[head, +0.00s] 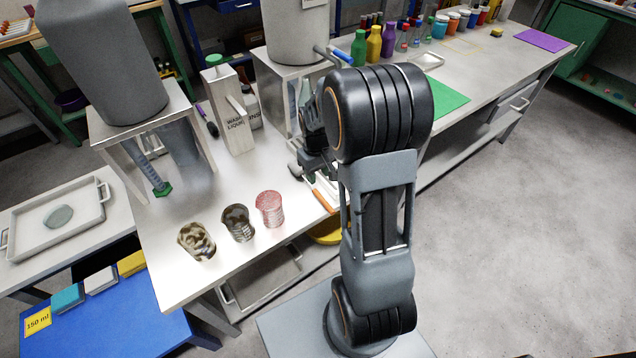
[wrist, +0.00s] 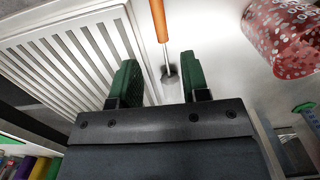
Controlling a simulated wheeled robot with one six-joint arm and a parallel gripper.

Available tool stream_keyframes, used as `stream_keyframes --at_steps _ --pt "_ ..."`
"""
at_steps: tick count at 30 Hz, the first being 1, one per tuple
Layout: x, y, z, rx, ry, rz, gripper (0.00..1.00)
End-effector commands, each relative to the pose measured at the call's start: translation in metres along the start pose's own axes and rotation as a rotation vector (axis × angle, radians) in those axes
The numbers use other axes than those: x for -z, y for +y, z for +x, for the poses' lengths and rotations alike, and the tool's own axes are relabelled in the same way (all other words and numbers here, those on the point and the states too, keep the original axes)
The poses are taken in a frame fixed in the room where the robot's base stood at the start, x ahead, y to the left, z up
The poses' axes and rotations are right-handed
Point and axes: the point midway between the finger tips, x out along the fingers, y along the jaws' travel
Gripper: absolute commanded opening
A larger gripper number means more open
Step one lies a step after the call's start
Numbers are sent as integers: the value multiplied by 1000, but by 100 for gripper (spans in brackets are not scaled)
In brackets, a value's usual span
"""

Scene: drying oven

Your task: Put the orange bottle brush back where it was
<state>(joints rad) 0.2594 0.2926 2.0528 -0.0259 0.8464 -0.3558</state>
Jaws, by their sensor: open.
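The orange bottle brush shows in the wrist view as an orange handle (wrist: 158,20) with a thin metal shaft and a small dark end, lying on the pale worktop. In the head view its orange handle (head: 325,200) lies near the front edge of the bench, partly hidden by my arm. My gripper (wrist: 158,74) is open and empty. Its two green fingertips are to either side of the brush's shaft in the wrist view; I cannot tell how far above it they are. In the head view my gripper (head: 312,168) is low over the bench, partly hidden.
A red-patterned cup (head: 269,208) stands beside the brush, with two dark-patterned cups to its left. A white slatted rack (wrist: 70,55) lies on the brush's other side. A wash-liquid container (head: 230,112) and a dark-headed purple brush (head: 208,120) are farther back.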

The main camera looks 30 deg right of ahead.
Motion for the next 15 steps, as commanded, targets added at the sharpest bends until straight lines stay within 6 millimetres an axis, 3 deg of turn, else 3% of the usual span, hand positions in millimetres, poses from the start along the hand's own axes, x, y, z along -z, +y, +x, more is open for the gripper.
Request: stream_keyframes --at_steps 9,15 --pt "-2 -4 -39 -3 11 2 42" --pt "-31 -43 -81 -24 104 32 42"
